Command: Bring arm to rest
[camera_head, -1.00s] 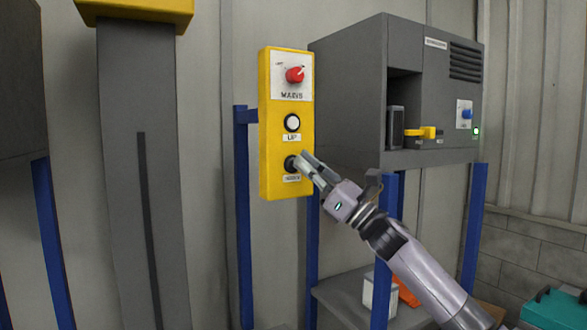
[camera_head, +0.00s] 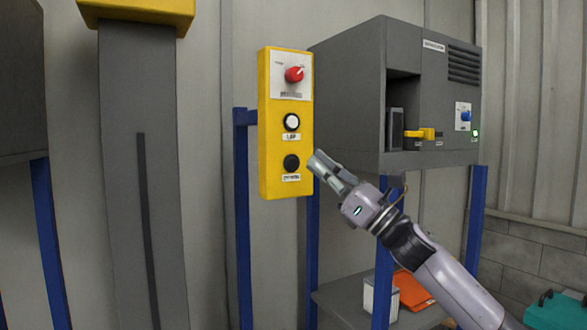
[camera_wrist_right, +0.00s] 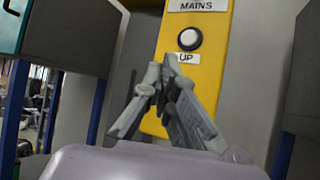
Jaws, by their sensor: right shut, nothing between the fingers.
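My right gripper (camera_head: 318,161) is shut and empty. It hangs in the air just right of the yellow control panel (camera_head: 268,120), apart from the black lower button (camera_head: 291,162) in the head view. In the right wrist view my right gripper (camera_wrist_right: 168,72) shows with its fingertips together, in front of the yellow panel (camera_wrist_right: 215,60), below the white UP button (camera_wrist_right: 189,39). The black button is hidden behind the fingers there. My left gripper is not in view.
A grey cabinet (camera_head: 345,95) on blue posts (camera_head: 385,225) stands right of the panel, with a yellow handle (camera_head: 420,133) and blue knob (camera_head: 466,116). A white box (camera_head: 380,295) and orange item (camera_head: 414,288) sit on its lower shelf. A teal case (camera_head: 555,312) is at bottom right.

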